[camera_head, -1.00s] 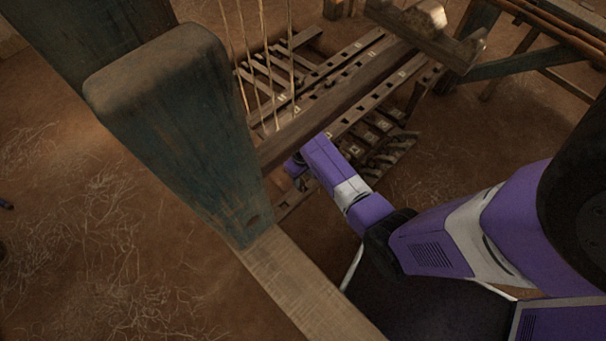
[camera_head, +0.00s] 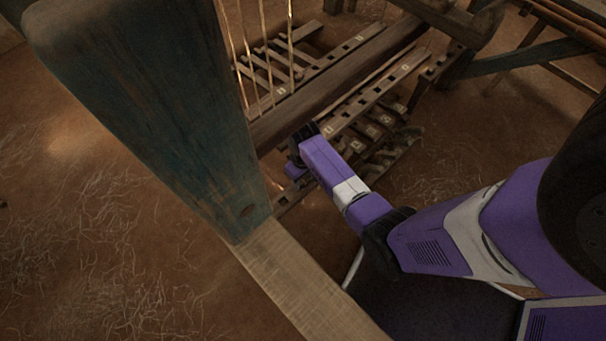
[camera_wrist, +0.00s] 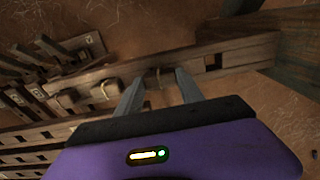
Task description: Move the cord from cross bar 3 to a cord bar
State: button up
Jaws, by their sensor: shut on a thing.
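My gripper (camera_wrist: 158,76) shows in the wrist view with its two grey fingers on either side of a small dark cord (camera_wrist: 158,73) on a wooden bar (camera_wrist: 225,57). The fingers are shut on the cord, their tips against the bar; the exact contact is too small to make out. In the head view the gripper is hidden beyond my purple arm, at the slatted frame below the loom beam. The numbers on the bars are too small to read surely.
A thick blue-green post (camera_head: 150,110) stands at the left, with a pale plank (camera_head: 300,285) at its foot. A heavy beam (camera_head: 340,80) runs above the labelled bars (camera_head: 375,95). Thin vertical cords (camera_head: 262,50) hang beside the post. Straw-strewn floor lies open at left.

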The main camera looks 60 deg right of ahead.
dwell(0.4)
jog(key=o, duration=1.4)
jog(key=shift+r, duration=0.1)
notch_tip(320, 180, up, 8)
jog(key=p, duration=0.2)
jog(key=shift+f+p, duration=0.2)
jog(key=shift+p, duration=0.2)
jog(key=shift+r, duration=0.1)
notch_tip(320, 180, up, 7)
jog(key=p, duration=0.8)
send_over(303, 180)
jog(key=shift+a+f, duration=0.1)
jog(key=shift+f, duration=0.1)
